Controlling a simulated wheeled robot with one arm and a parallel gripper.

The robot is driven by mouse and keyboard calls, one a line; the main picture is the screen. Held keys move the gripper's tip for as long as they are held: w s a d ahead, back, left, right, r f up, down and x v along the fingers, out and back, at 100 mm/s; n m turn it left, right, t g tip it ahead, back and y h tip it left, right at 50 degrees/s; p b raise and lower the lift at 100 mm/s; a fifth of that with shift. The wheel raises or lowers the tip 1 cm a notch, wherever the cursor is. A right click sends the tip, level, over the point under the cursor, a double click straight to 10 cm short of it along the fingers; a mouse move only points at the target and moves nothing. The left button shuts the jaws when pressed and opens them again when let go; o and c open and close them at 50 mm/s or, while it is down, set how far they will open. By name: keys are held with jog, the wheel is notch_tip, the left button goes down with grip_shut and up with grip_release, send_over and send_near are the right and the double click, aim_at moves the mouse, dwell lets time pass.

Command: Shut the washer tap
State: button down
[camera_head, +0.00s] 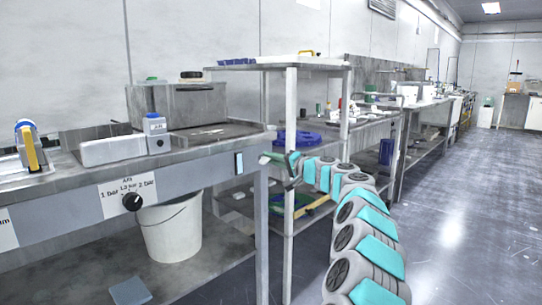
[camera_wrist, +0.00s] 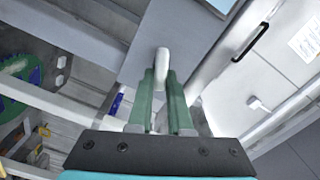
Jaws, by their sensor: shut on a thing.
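In the wrist view my gripper (camera_wrist: 161,88) has two green fingers closed on a pale, rounded rod end (camera_wrist: 162,57). This looks like the handle of the washer tap; its lower part is hidden between the fingers. I cannot make out a spout or how far the handle is turned. In the head view my gripper (camera_head: 268,158) is at the right end of the near bench (camera_head: 220,166), just below its top and beside the corner leg. The tap itself cannot be told apart there.
A metal shelf unit (camera_head: 290,100) stands close behind my arm. A white bucket (camera_head: 170,232) is under the near bench, below a black pressure knob (camera_head: 132,202). A blue-tinted bottle (camera_head: 156,135) stands on the bench. The grey floor (camera_head: 455,230) to the right is clear.

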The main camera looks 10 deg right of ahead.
jog(key=shift+d+f+m+p, duration=0.15)
jog(key=shift+m+p, duration=0.95)
jog(key=shift+m, duration=1.2)
jog(key=shift+f, duration=0.1)
jog(key=c, duration=0.8)
grip_release()
jog(key=shift+c, duration=0.2)
jog(key=b+v, duration=0.1)
jog(key=v, duration=0.6)
jog(key=shift+s+d, duration=0.2)
jog(key=shift+s, duration=0.05)
